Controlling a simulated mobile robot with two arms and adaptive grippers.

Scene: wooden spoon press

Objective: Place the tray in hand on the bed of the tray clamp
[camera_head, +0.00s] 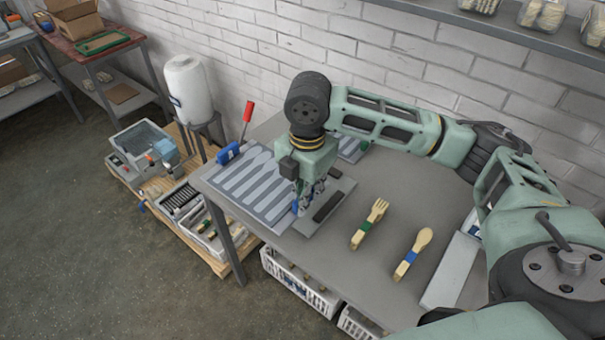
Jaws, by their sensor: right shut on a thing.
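The tray (262,199) is a flat grey plate with several long spoon-shaped recesses. It lies over the left end of the grey table, next to the tray clamp. My right gripper (308,205) points down at the tray's right side and is shut on it. I cannot tell whether the tray touches the clamp's bed or hangs just above it. The tray clamp (229,153) shows as a blue block with an upright red handle (249,110) at the tray's far left corner. Its bed is mostly hidden under the tray. My left gripper is not in view.
A wooden fork (372,221) with a green band and a wooden spoon (418,246) with a blue band lie on the table (340,263). A grey plate with a dark block (328,206) lies right of the gripper. A white tank (187,88) stands behind left.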

